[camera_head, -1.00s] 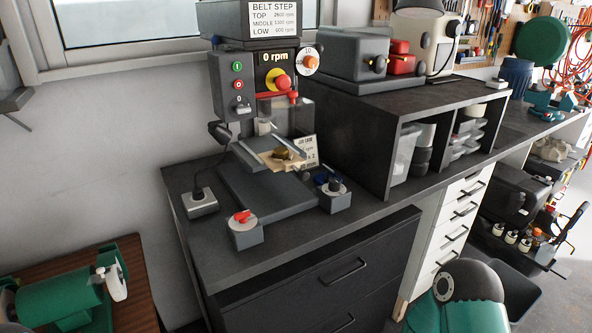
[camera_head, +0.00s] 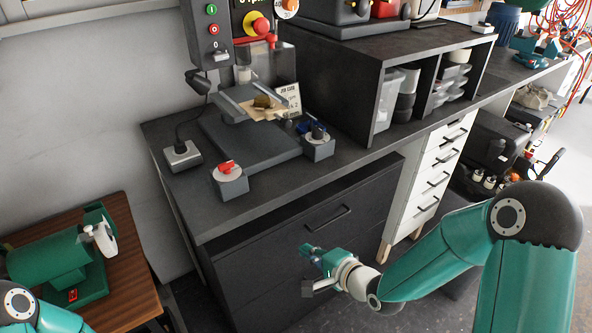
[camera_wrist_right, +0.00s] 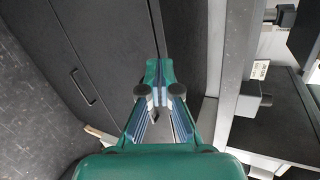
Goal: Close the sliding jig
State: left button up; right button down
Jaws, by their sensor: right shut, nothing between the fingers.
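The sliding jig (camera_head: 233,106) sits on the drill press table, as grey rails with a light wooden plate (camera_head: 268,113) and a small brown block (camera_head: 262,102) on it. From this distance I cannot tell exactly how far its parts stand apart. My right gripper (camera_head: 306,252) is low in front of the black drawer cabinet, well below the jig and touching nothing. In the right wrist view its fingertips (camera_wrist_right: 159,75) are together and empty, and the jig does not show clearly there. My left gripper is out of view; only part of my left arm shows at the bottom left.
A box with a red knob (camera_head: 230,180) and another control box (camera_head: 318,142) stand in front of the press. A grey switch box (camera_head: 182,156) is at its left. A dark shelf unit (camera_head: 385,55) stands to the right.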

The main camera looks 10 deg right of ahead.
notch_tip(320, 180, up, 15)
jog(key=w+d+t+y, duration=0.1)
jog(key=w+d+t, duration=0.1)
jog(key=d+t, duration=0.15)
jog(key=n+t, duration=0.1)
jog(key=t, duration=0.1)
send_near(289, 126)
jog(key=p+x, duration=0.5)
jog(key=x, duration=0.2)
jog(key=shift+w+a, duration=0.1)
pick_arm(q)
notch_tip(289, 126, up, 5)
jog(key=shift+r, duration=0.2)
